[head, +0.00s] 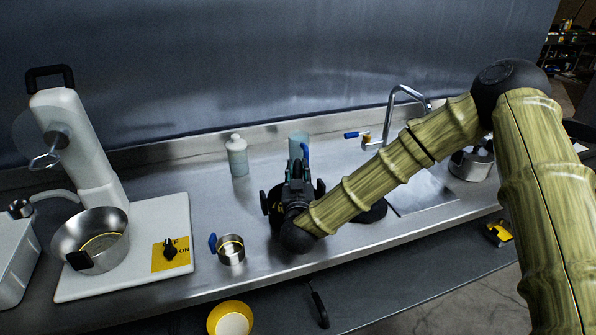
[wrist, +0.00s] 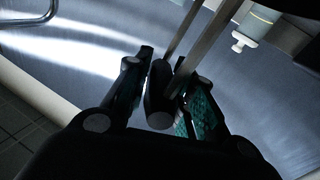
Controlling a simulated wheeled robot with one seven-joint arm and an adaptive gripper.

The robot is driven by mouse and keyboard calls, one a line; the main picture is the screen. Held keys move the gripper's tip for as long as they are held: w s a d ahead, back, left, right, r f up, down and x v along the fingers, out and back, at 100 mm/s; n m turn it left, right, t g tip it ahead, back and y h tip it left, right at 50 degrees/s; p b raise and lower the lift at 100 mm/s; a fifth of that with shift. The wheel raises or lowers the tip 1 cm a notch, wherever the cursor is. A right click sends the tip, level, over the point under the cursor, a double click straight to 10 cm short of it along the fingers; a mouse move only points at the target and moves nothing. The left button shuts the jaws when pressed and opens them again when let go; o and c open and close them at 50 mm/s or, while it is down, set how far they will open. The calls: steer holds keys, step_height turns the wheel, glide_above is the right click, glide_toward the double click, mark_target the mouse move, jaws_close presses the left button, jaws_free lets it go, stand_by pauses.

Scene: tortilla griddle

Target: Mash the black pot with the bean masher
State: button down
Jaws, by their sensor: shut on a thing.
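My gripper (head: 297,172) is over the middle of the steel counter. In the wrist view, my gripper (wrist: 165,80) is shut on the black handle of the bean masher (wrist: 159,103). The masher's two metal rods run up and to the right out of that picture, so its mashing end is not seen. In the head view the masher cannot be made out clearly behind my gripper. A black round thing (head: 374,212), perhaps the black pot, lies on the counter just right of my gripper. My arm hides most of it, so I cannot tell its shape.
A white stand mixer (head: 80,140) with a steel bowl (head: 68,232) is at left. A small steel pot (head: 231,254) is near the front edge. A white bottle (head: 237,158) and pale blue cup (head: 298,141) stand behind. The faucet (head: 392,104) and sink (head: 425,195) are right.

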steer(key=shift+f+b, duration=0.45)
steer(key=shift+f, duration=0.35)
steer(key=shift+r, duration=0.1)
steer(key=shift+r+p, duration=0.6)
steer(key=shift+r, duration=0.45)
steer(key=shift+s+a, duration=0.35)
steer(key=shift+a, duration=0.5)
steer(key=shift+f+b, duration=0.8)
steer(key=shift+f, duration=0.35)
